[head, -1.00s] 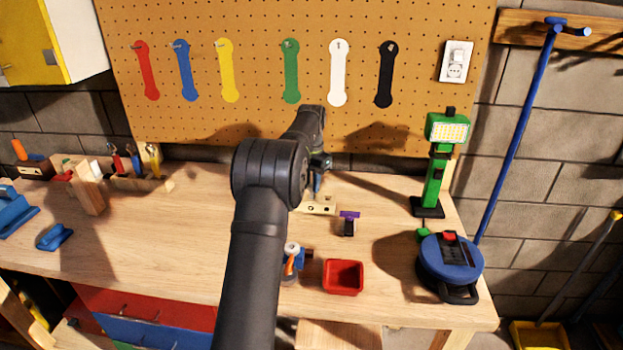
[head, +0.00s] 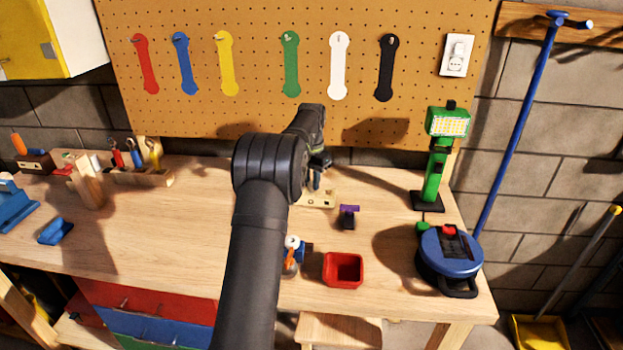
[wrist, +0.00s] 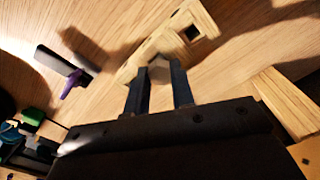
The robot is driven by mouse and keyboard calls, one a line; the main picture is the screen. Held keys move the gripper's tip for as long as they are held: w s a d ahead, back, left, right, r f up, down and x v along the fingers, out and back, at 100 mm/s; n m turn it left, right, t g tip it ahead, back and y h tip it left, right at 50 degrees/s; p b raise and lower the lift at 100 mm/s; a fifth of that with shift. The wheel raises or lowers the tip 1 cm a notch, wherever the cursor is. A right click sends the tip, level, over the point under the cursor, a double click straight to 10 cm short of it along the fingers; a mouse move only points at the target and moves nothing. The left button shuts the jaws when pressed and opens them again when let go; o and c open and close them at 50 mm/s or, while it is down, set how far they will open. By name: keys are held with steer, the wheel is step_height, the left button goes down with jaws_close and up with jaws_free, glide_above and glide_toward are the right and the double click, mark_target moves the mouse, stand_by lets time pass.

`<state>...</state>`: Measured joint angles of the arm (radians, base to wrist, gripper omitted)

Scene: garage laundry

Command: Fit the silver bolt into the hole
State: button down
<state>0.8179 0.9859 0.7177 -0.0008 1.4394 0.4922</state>
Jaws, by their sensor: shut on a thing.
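My gripper (wrist: 158,92) points at the bench, its two dark fingers closed on a pale grey piece (wrist: 160,70), which looks like the head of the silver bolt. The bolt's shank is hidden. Just beyond the fingertips in the wrist view is a light wooden block (wrist: 205,22) with dark holes. In the head view my gripper (head: 315,178) is just above or at the block (head: 325,201), near the back of the bench. I cannot tell whether the bolt touches the block or which hole it is over.
A purple-topped black item (head: 348,217) stands right of the block. A red bin (head: 343,270) and a blue-orange item (head: 291,263) are nearer the front. A green lamp (head: 437,165) and blue reel (head: 450,255) stand at right.

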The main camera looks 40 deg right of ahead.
steer(key=shift+f, duration=0.55)
steer(key=c, duration=1.1)
jaws_free()
steer(key=shift+c, duration=0.2)
step_height(320, 180, up, 17)
steer(key=shift+r, duration=0.2)
steer(key=shift+f, duration=0.1)
